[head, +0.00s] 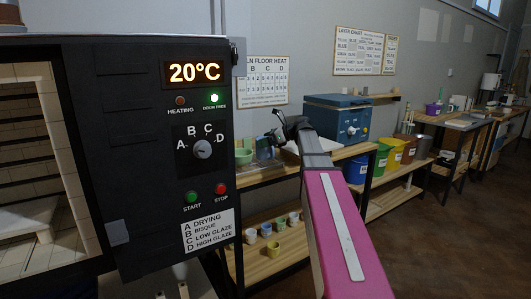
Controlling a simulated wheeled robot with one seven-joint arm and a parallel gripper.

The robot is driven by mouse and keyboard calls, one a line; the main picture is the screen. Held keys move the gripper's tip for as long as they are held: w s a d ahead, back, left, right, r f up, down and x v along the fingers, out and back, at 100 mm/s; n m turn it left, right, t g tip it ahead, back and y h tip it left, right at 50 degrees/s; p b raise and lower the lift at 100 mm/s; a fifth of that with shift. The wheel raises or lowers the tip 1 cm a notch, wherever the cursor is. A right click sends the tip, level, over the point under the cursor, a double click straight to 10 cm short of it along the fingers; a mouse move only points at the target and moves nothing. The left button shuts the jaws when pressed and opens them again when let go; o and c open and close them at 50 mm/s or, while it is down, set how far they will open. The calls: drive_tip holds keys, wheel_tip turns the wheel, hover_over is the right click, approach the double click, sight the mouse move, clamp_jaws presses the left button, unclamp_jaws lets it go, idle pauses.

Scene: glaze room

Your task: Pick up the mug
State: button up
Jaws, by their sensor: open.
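My pink arm reaches away from me, and my black gripper (273,128) is at its far end above the wooden bench (350,152). It is small in the picture, looks empty, and its fingers are hard to make out. I cannot single out one mug for certain. Several small cups stand on the bench's lower shelf (262,268), below the gripper and apart from it. A green bowl (243,156) sits on the bench top, left of the gripper. My arm hides part of the bench.
A black kiln (150,130) with an open chamber fills the left; its panel reads 20°C. A blue machine (337,118) stands on the bench. Blue (357,168), green (382,157) and yellow (396,152) buckets stand right of my arm. The floor at right is clear.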

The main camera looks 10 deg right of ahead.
drive_tip(key=c, duration=1.2)
drive_tip(key=shift+c, duration=0.2)
drive_tip(key=shift+r, duration=0.2)
